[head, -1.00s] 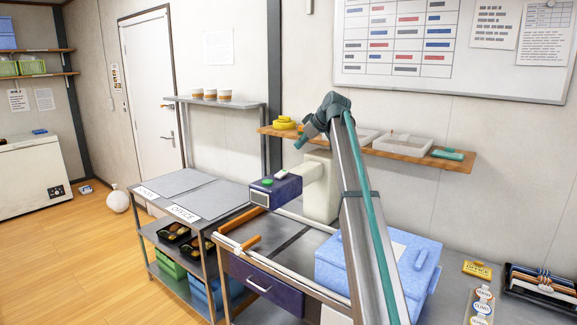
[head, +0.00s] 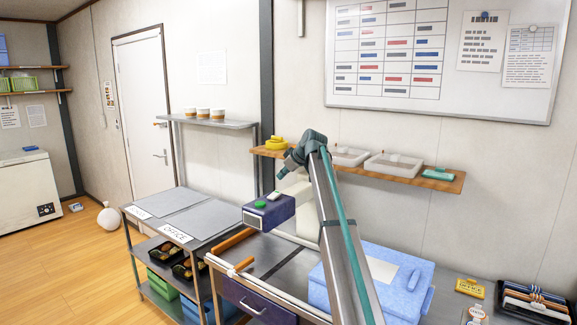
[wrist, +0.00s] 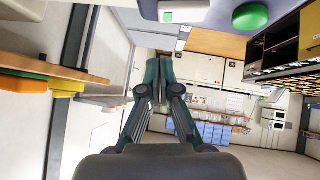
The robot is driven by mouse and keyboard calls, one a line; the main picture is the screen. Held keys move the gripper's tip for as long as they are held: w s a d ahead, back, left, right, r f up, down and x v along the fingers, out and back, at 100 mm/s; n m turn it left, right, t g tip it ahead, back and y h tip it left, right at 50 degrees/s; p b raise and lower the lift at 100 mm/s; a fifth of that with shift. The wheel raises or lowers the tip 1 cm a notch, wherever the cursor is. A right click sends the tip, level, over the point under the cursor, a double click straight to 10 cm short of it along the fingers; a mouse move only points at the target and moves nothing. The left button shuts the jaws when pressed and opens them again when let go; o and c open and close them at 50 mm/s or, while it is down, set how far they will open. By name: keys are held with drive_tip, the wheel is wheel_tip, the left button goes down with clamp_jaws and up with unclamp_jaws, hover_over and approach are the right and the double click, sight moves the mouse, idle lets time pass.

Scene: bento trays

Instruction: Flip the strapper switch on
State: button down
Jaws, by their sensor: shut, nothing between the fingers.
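The strapper head is a dark purple box (head: 268,212) on the bench, with a round green button (head: 260,204) and a small white switch (head: 274,196) on top. In the wrist view the green button (wrist: 250,15) and the pale switch (wrist: 181,12) show at the top edge, beyond my fingers. My gripper (head: 283,174) is just above and slightly right of the box in the head view, apart from the switch. In the wrist view my gripper (wrist: 158,64) has its fingers together and is empty. I cannot tell which way the switch is tilted.
A wooden shelf (head: 440,184) behind my arm holds white trays (head: 394,165) and a yellow item (head: 276,143). A blue box (head: 407,299) stands on the bench right of my arm. A metal rack (head: 184,188) is at the left. The bench front has an orange bar (head: 232,239).

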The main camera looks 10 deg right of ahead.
sight(281, 192)
drive_tip(key=shift+w+a+f+p, duration=0.1)
drive_tip(key=shift+w+f+p, duration=0.25)
drive_tip(key=shift+f, duration=0.55)
drive_tip(key=shift+w+f+p, duration=0.25)
drive_tip(key=shift+f+p, duration=0.1)
drive_tip(key=shift+f, duration=0.6)
drive_tip(key=shift+w+a+f+p, duration=0.1)
drive_tip(key=shift+w+f+p, duration=0.25)
drive_tip(key=shift+f, duration=0.55)
